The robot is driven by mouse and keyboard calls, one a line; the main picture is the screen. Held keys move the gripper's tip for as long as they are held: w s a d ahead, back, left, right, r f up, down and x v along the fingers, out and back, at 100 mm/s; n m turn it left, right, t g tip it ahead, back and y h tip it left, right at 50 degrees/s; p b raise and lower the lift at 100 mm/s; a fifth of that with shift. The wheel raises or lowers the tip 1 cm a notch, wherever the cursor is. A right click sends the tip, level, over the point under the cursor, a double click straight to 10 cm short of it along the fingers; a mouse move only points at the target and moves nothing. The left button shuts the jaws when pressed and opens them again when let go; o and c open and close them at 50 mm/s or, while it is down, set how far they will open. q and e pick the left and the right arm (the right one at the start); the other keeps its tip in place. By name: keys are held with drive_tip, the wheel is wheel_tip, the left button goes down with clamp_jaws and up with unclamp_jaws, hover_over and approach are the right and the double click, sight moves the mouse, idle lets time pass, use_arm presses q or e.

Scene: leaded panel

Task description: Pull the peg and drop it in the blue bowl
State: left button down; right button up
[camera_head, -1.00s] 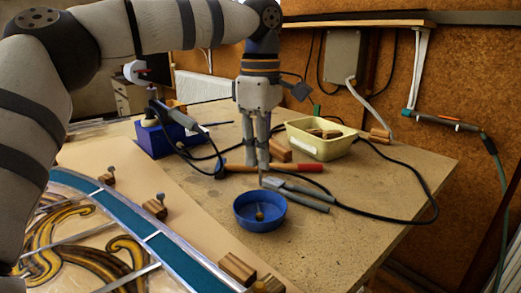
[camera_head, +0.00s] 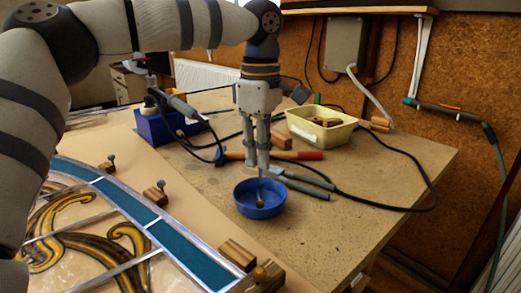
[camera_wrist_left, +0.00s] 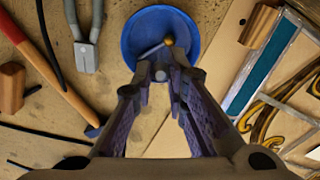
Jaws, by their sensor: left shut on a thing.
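The blue bowl (camera_head: 243,207) stands on the table, and it also shows in the wrist view (camera_wrist_left: 192,22). My left gripper (camera_head: 263,171) is over the bowl, pointing down, with its fingertips closed together (camera_wrist_left: 161,73). It is shut on a peg whose small grey round end (camera_wrist_left: 162,75) shows between the fingertips; a thin grey shaft reaches down from them toward the bowl. A yellow-headed peg (camera_wrist_left: 167,41) lies inside the bowl. Another yellow-headed peg (camera_head: 260,273) stands at a wooden block by the panel. My right gripper is not in view.
Grey-headed pegs stand at wooden blocks (camera_head: 154,196) along the leaded panel (camera_head: 130,215).

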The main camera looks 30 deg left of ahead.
use_arm(q)
drive_tip(key=c, duration=1.5)
unclamp_jaws()
wheel_tip(320, 180, up, 12)
drive_tip(key=shift+f, duration=0.1)
